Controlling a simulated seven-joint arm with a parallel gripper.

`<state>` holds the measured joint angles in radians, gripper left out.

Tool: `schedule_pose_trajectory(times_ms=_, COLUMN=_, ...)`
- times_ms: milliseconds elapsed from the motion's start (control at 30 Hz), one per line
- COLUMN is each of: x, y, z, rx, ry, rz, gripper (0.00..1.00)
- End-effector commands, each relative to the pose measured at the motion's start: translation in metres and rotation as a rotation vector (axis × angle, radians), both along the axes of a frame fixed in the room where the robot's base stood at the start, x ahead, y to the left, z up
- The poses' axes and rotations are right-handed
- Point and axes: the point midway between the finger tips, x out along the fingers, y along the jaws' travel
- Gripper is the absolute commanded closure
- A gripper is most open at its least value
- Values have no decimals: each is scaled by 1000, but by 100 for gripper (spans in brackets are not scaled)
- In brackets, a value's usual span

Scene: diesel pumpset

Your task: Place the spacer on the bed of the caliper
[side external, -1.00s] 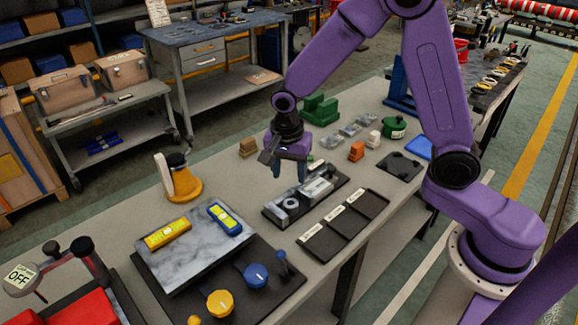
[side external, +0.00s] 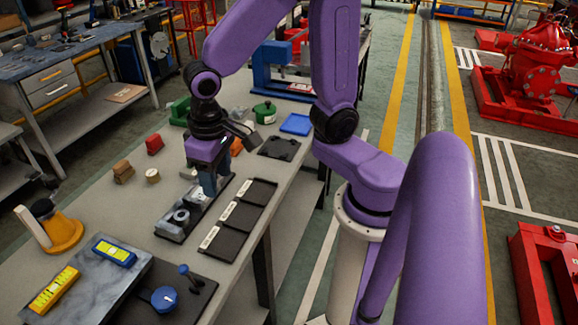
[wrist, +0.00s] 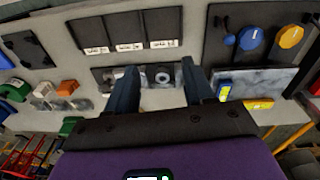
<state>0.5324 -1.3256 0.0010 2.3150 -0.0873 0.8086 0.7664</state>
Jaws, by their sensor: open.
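A grey ring-shaped piece, which looks like the spacer (side external: 181,216), is at the near end of a dark tray holding grey metal fixtures. It also shows in the wrist view (wrist: 161,76), between my fingers in the picture. A grey metal device (wrist: 117,77), possibly the caliper, lies beside it; its bed cannot be made out. My gripper (side external: 210,189) points down over the dark tray and hides part of the device in the side view. In the wrist view my gripper (wrist: 158,68) is open, its two fingers apart with nothing visibly held.
A black three-compartment tray (side external: 237,215) with white labels lies to the right. A granite plate (side external: 80,300) with yellow and blue instruments is at the near left. An orange-based stand (side external: 63,235), a cream cylinder (side external: 152,175) and a red block (side external: 155,144) stand left and behind.

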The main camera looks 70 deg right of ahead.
Motion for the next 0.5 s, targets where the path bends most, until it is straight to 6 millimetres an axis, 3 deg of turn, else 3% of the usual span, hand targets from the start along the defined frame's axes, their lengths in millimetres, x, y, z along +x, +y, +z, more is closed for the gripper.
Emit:
schedule_pose_trajectory(times_ms=300, x=-89, y=-27, z=17, rx=11, ry=29, rz=657, gripper=47)
schedule_pose_trajectory(times_ms=500, x=-124, y=-41, z=21, rx=17, ry=39, rz=931, gripper=47)
